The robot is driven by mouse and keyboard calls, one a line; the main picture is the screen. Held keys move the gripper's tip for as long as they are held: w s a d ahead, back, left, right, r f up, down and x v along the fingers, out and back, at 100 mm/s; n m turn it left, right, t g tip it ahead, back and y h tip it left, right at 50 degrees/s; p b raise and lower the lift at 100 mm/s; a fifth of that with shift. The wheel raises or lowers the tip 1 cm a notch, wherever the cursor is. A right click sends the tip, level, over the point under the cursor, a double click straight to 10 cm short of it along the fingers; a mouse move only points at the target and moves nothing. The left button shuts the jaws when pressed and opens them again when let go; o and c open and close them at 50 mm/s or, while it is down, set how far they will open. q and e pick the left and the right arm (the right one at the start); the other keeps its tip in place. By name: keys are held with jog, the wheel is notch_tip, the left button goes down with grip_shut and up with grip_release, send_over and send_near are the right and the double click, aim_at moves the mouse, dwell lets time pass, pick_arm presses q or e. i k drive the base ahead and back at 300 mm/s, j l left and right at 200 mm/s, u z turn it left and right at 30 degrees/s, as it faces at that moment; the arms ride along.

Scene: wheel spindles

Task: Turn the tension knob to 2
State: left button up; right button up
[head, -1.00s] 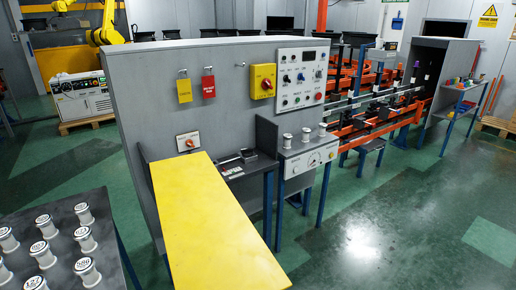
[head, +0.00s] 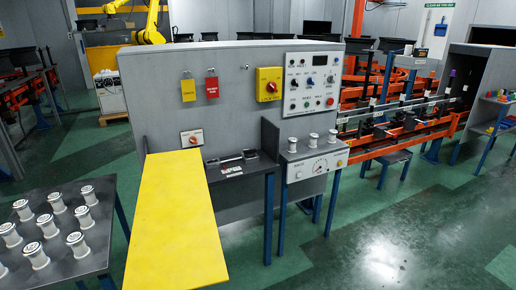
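A grey box with a white front panel (head: 318,166) stands on blue legs right of the yellow board. An upper control panel (head: 312,83) on the grey wall has several small knobs and buttons and a dark display. Neither of my grippers is in view.
Three white spools (head: 313,139) stand on the grey box. A long yellow board (head: 172,215) reaches toward me. A dark table (head: 103,236) with several white spools is at the left. A red-handled switch (head: 191,138) is on the wall. Green floor (head: 345,240) at front right is clear.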

aim_at(248, 153)
jog(key=i+l+u, duration=0.2)
jog(key=l, duration=0.75)
jog(key=i+l+u, duration=0.1)
jog(key=l, duration=0.35)
jog(key=i+l, duration=0.1)
jog(key=l, duration=0.35)
jog(key=i+l+u, duration=0.15)
jog(key=i+l, duration=0.15)
jog(key=i+l+u, duration=0.15)
jog(key=l, duration=0.4)
jog(key=i+l+u, duration=0.2)
jog(key=i+l, duration=1.15)
jog(key=l+u, duration=0.05)
